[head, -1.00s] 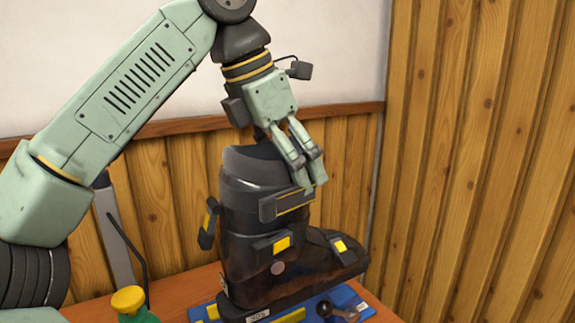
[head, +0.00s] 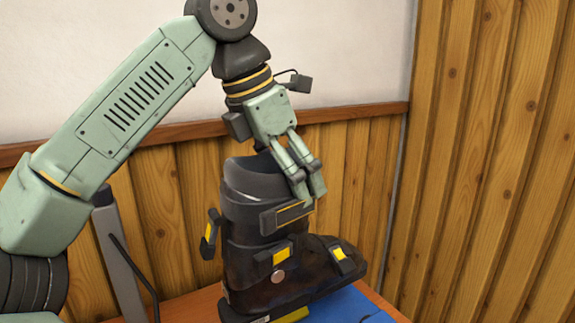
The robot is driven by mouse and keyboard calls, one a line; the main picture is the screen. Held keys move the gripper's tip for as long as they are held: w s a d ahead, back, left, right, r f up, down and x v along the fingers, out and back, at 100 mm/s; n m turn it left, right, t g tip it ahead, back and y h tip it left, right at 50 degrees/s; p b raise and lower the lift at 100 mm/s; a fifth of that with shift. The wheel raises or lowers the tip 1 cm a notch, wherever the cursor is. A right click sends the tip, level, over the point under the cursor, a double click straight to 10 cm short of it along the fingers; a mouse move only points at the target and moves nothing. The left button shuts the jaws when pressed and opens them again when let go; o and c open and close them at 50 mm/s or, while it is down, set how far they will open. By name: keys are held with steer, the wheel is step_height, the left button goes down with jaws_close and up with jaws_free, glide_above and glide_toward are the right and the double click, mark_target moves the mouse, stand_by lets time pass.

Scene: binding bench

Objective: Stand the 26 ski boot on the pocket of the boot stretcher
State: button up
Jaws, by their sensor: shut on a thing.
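The dark grey and brown ski boot (head: 245,215), with yellow-marked buckles, is upright, its toe pointing right. My gripper (head: 309,194) is above its front, with the fingers pointing down and shut on the upper cuff near the top buckle. The blue boot stretcher (head: 345,308) shows in part under and beside the toe, at the bottom edge. The boot hides the pocket, and I cannot tell whether the sole rests in it. The boot's size number is not readable.
The brown bench top (head: 190,303) shows at the bottom. A grey upright post (head: 118,260) with a thin black rod stands left of the boot. A wood-panelled wall (head: 170,200) is close behind, and another (head: 490,160) is at the right.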

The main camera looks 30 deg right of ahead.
mark_target(260, 192)
steer(key=shift+f+b, duration=0.65)
steer(key=shift+f, duration=0.9)
step_height(260, 192, down, 6)
steer(key=b, duration=0.5)
steer(key=shift+r, duration=0.15)
steer(key=shift+f+b, duration=1)
steer(key=shift+f, duration=0.85)
steer(key=o, duration=1.7)
steer(key=shift+o, duration=0.6)
steer(key=v, duration=1.2)
